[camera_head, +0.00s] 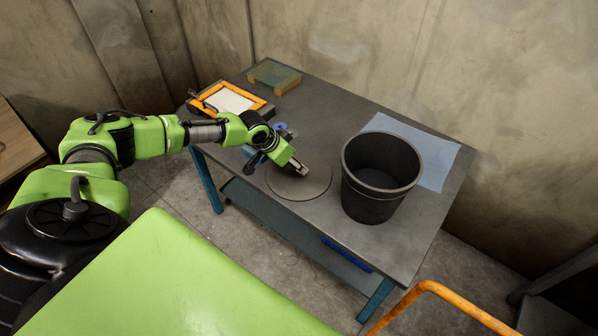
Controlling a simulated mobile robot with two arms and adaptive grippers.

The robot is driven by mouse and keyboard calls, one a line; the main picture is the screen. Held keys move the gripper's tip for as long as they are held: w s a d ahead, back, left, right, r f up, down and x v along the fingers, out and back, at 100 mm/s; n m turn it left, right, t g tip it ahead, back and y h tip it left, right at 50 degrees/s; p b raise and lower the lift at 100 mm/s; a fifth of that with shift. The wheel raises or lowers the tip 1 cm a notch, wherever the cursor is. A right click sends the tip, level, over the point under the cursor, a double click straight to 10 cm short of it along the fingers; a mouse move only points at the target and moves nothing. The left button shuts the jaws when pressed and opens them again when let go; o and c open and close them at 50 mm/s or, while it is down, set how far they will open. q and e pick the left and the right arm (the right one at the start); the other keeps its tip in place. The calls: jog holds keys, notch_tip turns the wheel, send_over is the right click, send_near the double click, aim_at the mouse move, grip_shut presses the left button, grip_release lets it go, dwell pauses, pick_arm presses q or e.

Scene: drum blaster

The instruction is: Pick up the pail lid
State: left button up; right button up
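The pail lid (300,190) is a flat, round, dark grey disc at the front middle of the metal table. It seems to lie flat on the tabletop. The black pail (372,207) stands upright and open to the right of the lid, its inside showing empty. My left gripper (302,171) reaches in from the left, with its fingertips over the far part of the lid. The fingers are too small to tell whether they are open or shut, or whether they touch the lid. My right gripper is out of view.
A blue cloth (436,158) lies behind and right of the pail. An orange-framed board with white paper (229,101) and a greenish block (273,73) are at the far left of the table (330,110). An orange rail (455,303) stands at the lower right. Walls close off the back.

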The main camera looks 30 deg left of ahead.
pick_arm(q)
jog(key=shift+x, duration=1.15)
grip_shut()
